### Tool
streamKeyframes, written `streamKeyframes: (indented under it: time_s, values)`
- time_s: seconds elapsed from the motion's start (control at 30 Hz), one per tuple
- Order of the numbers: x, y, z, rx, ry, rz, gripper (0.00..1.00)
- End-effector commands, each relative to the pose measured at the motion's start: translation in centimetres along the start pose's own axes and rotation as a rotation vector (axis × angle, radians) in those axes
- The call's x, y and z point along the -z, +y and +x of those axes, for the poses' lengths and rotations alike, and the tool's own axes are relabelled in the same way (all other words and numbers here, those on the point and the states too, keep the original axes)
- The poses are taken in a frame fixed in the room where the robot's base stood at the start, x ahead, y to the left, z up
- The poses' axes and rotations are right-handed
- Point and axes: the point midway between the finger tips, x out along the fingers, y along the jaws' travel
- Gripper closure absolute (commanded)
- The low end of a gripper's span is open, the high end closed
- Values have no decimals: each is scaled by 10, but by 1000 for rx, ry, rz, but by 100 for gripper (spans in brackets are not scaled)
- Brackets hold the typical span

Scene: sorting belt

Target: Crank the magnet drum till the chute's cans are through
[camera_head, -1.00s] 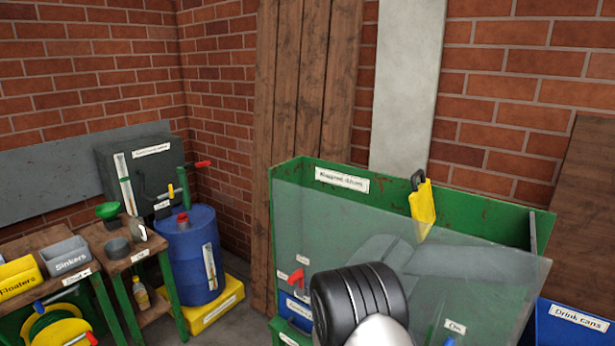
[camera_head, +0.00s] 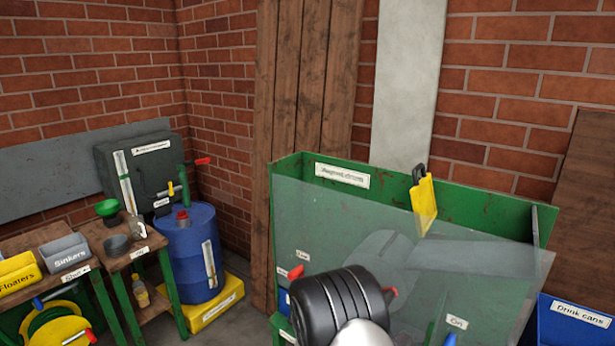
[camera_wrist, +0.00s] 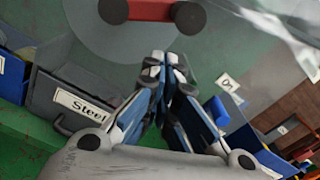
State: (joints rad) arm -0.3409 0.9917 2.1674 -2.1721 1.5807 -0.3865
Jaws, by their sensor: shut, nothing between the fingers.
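The magnet drum machine is a green cabinet (camera_head: 480,195) with a clear front panel and a label on its back wall. In the wrist view a red bar (camera_wrist: 152,9) with dark round ends, which looks like the crank, lies over a grey disc (camera_wrist: 105,40). My gripper (camera_wrist: 165,68) is shut and empty, its tips just below the bar in the picture; contact cannot be told. In the head view my arm hides the gripper and part of the front. I cannot make out any cans.
A bin labelled Steel (camera_wrist: 82,106) is left of my fingers. A blue lever (camera_wrist: 217,111) by an On label is to their right. A Drink cans bin (camera_head: 574,322) stands right; a blue barrel (camera_head: 190,258) stands left.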

Motion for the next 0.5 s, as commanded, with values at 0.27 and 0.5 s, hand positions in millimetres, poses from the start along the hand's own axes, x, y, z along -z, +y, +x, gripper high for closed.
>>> streamKeyframes:
  time_s: [0.27,0.5]
  values:
    - [0,1,-29,-3,-1,0,100]
    - [0,1,-51,-2,-1,0,100]
